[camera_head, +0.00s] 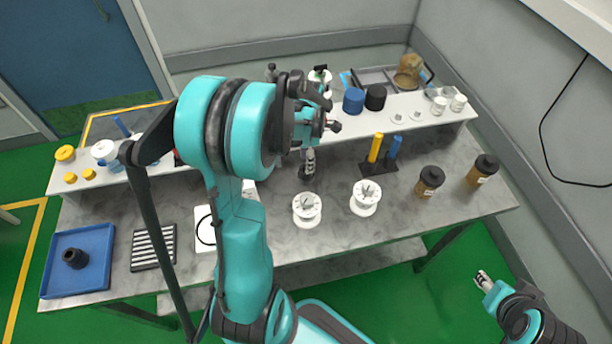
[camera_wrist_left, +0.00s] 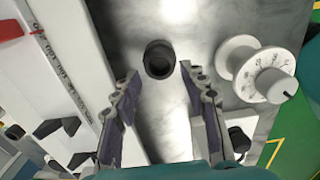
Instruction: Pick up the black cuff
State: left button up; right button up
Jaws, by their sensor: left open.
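A short black cuff (camera_wrist_left: 159,58) with an open round top stands on the grey marble table, ahead of and between the spread fingers of my left gripper (camera_wrist_left: 160,80) in the left wrist view. The fingers do not appear to touch it. In the head view my left gripper (camera_head: 310,158) points down over the table, with a dark piece, apparently this cuff (camera_head: 304,174), just below it and partly hidden. Another black ring-like piece (camera_head: 74,258) lies in the blue tray at the left. My right gripper (camera_head: 484,280) is low at the right, away from the table; its jaws are too small to read.
Two white dial spools (camera_head: 307,208) (camera_head: 366,198) stand near the cuff; one shows in the left wrist view (camera_wrist_left: 258,70). A holder with yellow and blue tubes (camera_head: 378,163) and brown jars (camera_head: 429,182) stand to the right. A raised white shelf (camera_head: 430,125) runs behind.

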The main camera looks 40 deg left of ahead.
aim_at(304, 179)
pick_arm(q)
notch_tip(304, 179, down, 4)
jog(key=shift+s+a+b, duration=0.1)
jog(key=shift+a+b, duration=0.05)
jog(key=shift+b, duration=0.6)
jog(key=shift+f, duration=0.4)
jog(key=shift+r, duration=0.1)
jog(key=c, duration=0.8)
jog(key=shift+r, duration=0.1)
